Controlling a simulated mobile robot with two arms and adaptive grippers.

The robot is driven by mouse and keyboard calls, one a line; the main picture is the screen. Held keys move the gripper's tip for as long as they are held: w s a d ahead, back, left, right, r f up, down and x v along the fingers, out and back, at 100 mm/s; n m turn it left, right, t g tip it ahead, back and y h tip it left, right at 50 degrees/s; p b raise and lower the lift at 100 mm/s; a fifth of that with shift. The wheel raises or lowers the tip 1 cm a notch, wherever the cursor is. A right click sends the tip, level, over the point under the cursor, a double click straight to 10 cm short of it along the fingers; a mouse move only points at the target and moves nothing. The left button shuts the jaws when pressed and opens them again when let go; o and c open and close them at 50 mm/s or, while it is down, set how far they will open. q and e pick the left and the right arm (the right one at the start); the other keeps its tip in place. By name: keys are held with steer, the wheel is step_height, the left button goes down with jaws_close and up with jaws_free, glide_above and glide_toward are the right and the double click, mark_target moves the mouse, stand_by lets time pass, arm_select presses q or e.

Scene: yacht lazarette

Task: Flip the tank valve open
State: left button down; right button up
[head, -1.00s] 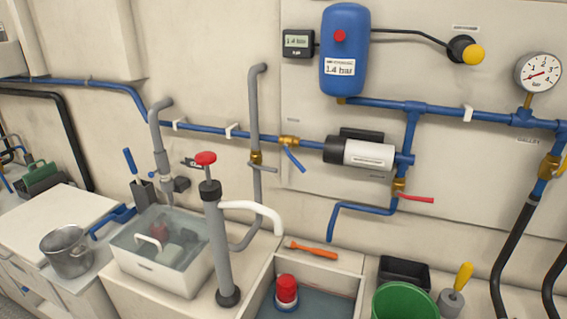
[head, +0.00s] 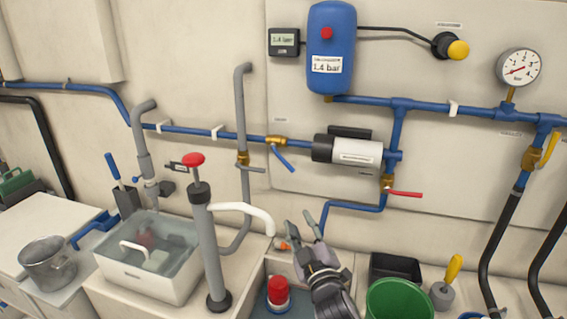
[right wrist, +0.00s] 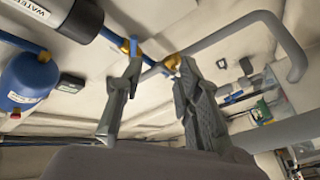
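A brass valve with a blue lever (head: 284,158) sits on the blue pipe left of the pump; its lever slants down to the right. The label above it is too small to read, so I cannot confirm it is the tank valve. A red-lever valve (head: 403,194) is below the pump's right end, its lever nearly level. My right gripper (head: 298,217) is open and empty, below the blue lever and apart from it in the head view. In the right wrist view its open fingers (right wrist: 160,55) point toward the pipes; the blue lever (right wrist: 133,43) shows by the left fingertip. My left gripper is out of view.
A grey hand pump (head: 208,240) with red knob and white spout stands left of my gripper. The pump (head: 362,151), blue tank (head: 332,35) and yellow-lever valve (head: 550,150) are on the wall. A green bucket (head: 400,300) and black tray (head: 395,267) are low right.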

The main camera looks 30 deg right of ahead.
mark_target(284, 163)
steer(key=shift+n+t, duration=0.6)
steer(key=shift+t, duration=0.3)
steer(key=r+p+x, duration=0.1)
steer(key=x, duration=0.5)
steer(key=r+p+x, duration=0.1)
steer(key=x, duration=0.5)
steer(key=s+r+p+x, duration=0.1)
steer(key=x, duration=0.6)
steer(key=shift+r+p, duration=0.35)
steer(key=shift+p, duration=0.05)
steer(key=shift+c, duration=0.2)
jaws_close()
